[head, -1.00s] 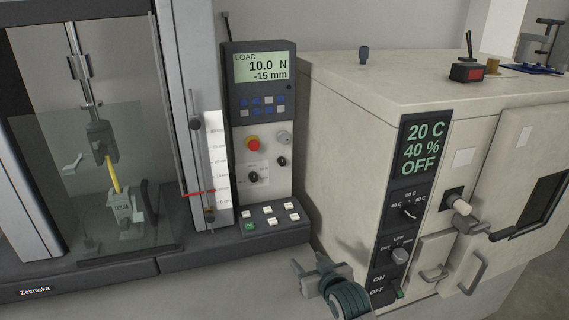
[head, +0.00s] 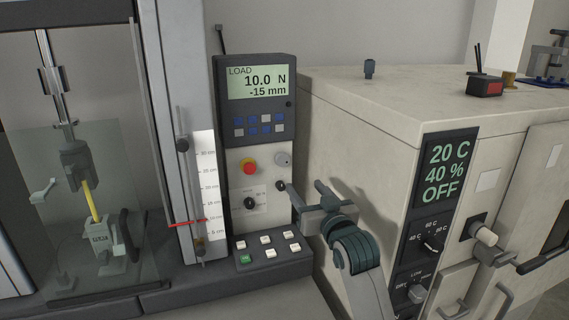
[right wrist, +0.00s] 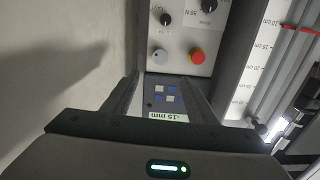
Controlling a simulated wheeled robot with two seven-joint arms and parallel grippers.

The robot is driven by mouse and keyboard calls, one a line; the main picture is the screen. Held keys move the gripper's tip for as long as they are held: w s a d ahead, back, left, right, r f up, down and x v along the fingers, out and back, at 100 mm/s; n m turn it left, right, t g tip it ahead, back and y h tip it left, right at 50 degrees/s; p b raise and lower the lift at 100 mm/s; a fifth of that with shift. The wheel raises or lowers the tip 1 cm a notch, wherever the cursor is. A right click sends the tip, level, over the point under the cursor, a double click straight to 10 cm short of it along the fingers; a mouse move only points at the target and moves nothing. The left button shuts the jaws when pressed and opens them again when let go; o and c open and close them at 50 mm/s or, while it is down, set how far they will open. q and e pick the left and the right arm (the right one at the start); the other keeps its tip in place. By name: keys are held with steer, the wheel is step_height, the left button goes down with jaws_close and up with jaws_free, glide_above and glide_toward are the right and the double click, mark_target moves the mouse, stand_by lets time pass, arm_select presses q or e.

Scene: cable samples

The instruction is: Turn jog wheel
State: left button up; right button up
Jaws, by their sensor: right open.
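The jog wheel seems to be the grey round knob (head: 283,159) at the upper right of the white control panel (head: 262,215). It also shows in the right wrist view (right wrist: 160,56), upside down. My right gripper (head: 305,191) is open and empty, at the panel's right edge, below and right of the grey knob. In the right wrist view its two fingers (right wrist: 160,82) stand apart, with the grey knob showing just beyond them. No contact with the knob is visible. My left gripper is out of view.
A red stop button (head: 249,166) sits left of the grey knob, with a black knob (head: 250,203) below. The display (head: 258,83) reads 10.0 N and -15 mm. A beige chamber (head: 370,125) stands close on the right. A glass guard (head: 75,215) is at left.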

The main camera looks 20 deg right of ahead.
mark_target(283, 161)
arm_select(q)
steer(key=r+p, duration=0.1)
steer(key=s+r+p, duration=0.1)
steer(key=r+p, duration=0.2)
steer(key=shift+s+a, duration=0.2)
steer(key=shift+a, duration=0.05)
arm_select(e)
steer(key=w, duration=1.7)
steer(key=shift+w+a, duration=0.1)
steer(key=shift+a, duration=0.2)
steer(key=c, duration=1.1)
